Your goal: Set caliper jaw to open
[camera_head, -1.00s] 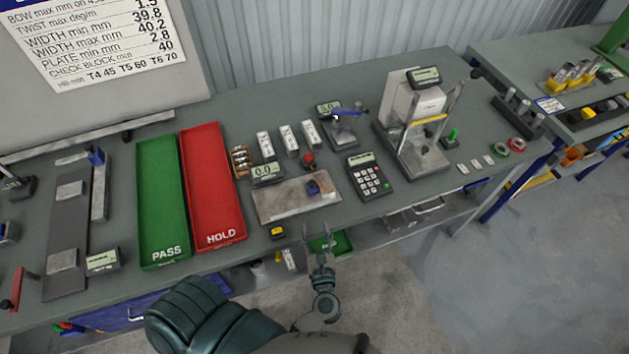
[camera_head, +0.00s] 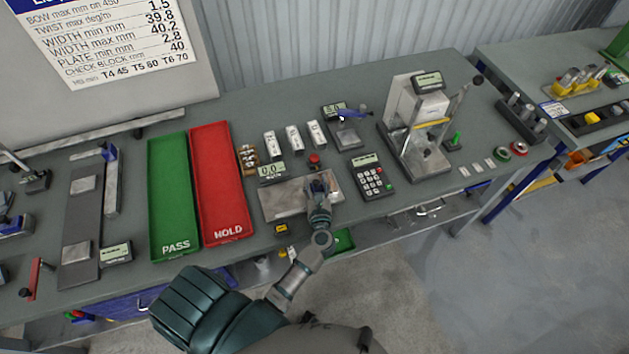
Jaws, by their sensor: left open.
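A flat metal plate (camera_head: 283,203) lies near the front edge of the table, with a small readout showing 0.0 (camera_head: 271,170) behind it. A small dark blue block (camera_head: 319,185) sits on the plate's right part; I cannot tell for sure that it is the caliper jaw. My left gripper (camera_head: 320,186) is over this block, with its fingers open and pointing away from me. The fingers partly hide the block, and I cannot tell whether they touch it. My right gripper is not in view.
A green PASS tray (camera_head: 172,195) and a red HOLD tray (camera_head: 217,180) lie left of the plate. A red knob (camera_head: 314,159) stands behind it. A keypad unit (camera_head: 372,178) and a press-like stand (camera_head: 417,125) are to the right.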

